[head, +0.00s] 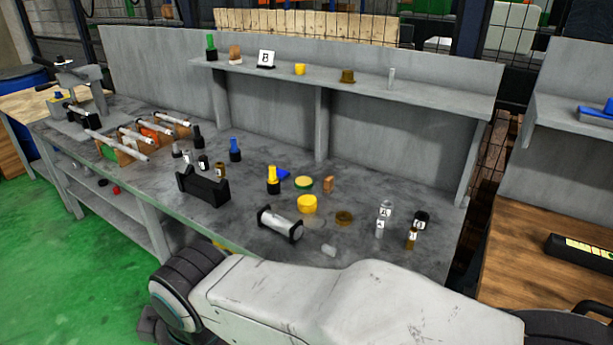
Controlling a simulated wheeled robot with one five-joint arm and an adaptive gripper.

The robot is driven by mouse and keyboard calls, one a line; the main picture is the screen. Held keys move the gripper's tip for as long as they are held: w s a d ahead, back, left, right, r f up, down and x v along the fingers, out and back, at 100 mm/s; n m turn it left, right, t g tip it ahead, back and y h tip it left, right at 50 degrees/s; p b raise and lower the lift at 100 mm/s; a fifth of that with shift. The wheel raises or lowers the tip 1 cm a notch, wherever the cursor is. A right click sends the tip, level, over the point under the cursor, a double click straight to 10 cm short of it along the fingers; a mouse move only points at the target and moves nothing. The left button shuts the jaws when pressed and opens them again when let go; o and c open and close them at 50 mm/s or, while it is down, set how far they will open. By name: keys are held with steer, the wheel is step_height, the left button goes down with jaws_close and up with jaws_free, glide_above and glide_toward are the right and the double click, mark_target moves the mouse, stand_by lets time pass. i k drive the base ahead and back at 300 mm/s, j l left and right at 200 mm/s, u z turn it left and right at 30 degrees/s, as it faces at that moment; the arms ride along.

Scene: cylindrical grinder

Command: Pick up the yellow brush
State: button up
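A small upright item with a yellow top and a black lower part (273,177), which looks like the yellow brush, stands on the grey workbench (340,245) near its middle. Similar upright items stand apart from it: a blue one (235,147) to its left on the bench and a green one (211,44) on the shelf. My white arm crosses the lower part of the head view, in front of the bench. Its fingers do not show, so I cannot see whether the gripper is open or shut.
Close around the yellow item are a yellow round container (307,204), a green-and-yellow round tin (304,182) and a black holder with a metal cylinder (280,222). A black block-like holder (203,186) is to the left. Labelled vials (385,211) stand at right. A shelf (430,92) overhangs the back.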

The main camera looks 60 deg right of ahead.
mark_target(273, 179)
steer(key=z, duration=1.6)
